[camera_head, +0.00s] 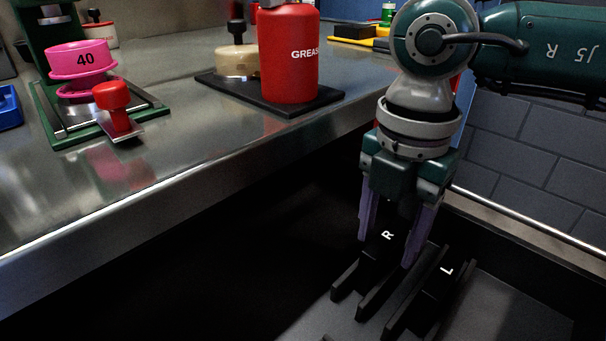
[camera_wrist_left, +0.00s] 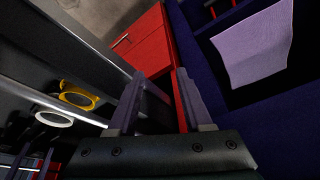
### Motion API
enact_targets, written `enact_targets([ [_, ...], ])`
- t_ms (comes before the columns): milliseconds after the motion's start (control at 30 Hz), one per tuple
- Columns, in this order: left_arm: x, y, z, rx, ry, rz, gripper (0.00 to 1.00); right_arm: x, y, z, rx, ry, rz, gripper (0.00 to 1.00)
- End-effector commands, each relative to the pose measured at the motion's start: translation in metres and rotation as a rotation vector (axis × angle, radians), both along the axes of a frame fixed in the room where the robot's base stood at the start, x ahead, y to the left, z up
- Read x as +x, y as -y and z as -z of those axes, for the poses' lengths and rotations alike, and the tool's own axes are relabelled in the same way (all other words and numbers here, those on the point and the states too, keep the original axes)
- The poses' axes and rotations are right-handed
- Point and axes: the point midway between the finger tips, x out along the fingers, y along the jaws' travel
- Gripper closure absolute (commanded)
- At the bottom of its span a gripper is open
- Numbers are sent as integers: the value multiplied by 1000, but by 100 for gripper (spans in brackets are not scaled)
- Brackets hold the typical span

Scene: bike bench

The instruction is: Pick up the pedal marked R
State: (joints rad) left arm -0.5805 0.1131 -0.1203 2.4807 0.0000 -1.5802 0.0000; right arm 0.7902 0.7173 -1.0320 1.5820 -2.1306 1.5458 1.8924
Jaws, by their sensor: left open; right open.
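The black pedal marked R (camera_head: 385,243) sits in a dark rack in the tray below the bench, in the head view. The black pedal marked L (camera_head: 440,284) sits to its right and nearer. My right gripper (camera_head: 390,242) points down over the R pedal, its two purple fingers apart on either side of it. I cannot tell whether the fingers touch it. My left gripper (camera_wrist_left: 156,108) shows only in the left wrist view, with its fingers apart and nothing visible between them.
The metal bench (camera_head: 200,160) edge runs left of my right arm. A grey brick wall (camera_head: 530,140) is at right. Red drawers (camera_wrist_left: 142,42) show in the left wrist view.

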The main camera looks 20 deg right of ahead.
Motion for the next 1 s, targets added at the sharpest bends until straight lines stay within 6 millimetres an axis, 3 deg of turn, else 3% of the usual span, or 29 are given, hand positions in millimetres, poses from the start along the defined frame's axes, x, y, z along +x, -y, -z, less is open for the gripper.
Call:
enact_targets([
  [267, 0, 0, 1, 0, 0, 0, 50, 0, 0, 4, 1, 1, -1, 40],
  [800, 0, -3, 1, 11, 0, 7, 50, 0, 0, 4, 1, 1, -1, 100],
  [1000, 0, -3, 1, 11, 0, 7, 50, 0, 0, 4, 1, 1, -1, 100],
])
